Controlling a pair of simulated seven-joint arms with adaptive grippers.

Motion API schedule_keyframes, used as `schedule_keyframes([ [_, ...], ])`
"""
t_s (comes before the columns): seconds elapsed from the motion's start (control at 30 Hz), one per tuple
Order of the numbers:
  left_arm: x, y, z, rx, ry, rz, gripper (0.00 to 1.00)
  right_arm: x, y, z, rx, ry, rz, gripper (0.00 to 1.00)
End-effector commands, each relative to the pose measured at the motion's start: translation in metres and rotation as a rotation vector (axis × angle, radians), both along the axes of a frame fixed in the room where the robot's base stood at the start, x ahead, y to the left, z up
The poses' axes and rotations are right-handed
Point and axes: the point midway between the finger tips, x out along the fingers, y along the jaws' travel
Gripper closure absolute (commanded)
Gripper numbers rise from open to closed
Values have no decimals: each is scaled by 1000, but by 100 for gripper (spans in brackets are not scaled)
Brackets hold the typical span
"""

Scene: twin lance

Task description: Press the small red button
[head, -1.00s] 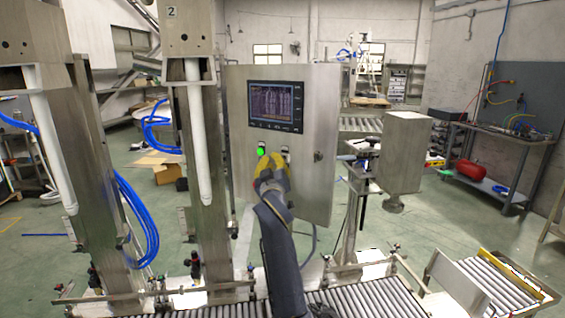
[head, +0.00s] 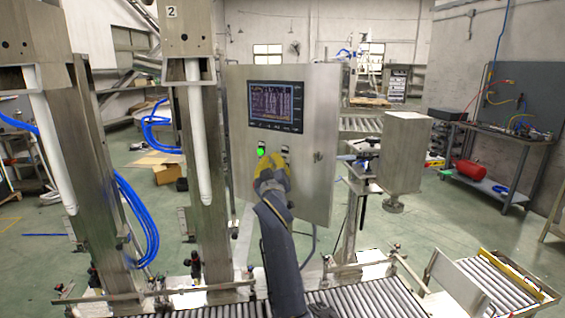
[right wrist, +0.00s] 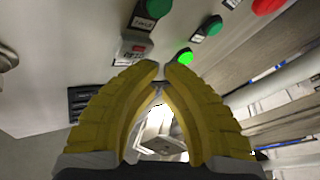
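A round red button (right wrist: 268,6) shows at the top right of the right wrist view, cut by the picture's edge. It cannot be made out in the head view. A lit green button (right wrist: 186,57) is just beyond my right fingertips; its glow also shows on the steel panel in the head view (head: 261,152). My right gripper (right wrist: 161,70) has yellow fingers with tips nearly together and nothing held between them. In the head view my right gripper (head: 270,163) is just below the panel's buttons and hides part of the panel. My left gripper is not in view.
The steel control cabinet (head: 315,105) carries a screen (head: 276,105). Tall steel columns with white tubes (head: 198,150) stand to the left. A roller conveyor (head: 370,298) runs in front.

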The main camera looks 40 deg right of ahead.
Motion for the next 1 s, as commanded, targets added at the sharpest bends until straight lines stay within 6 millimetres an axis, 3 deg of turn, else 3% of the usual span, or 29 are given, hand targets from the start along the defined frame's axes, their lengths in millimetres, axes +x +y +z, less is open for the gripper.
schedule_keyframes([
  [1.0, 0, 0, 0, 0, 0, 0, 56, 4, -10, 0, 0, 0, 0, 100],
])
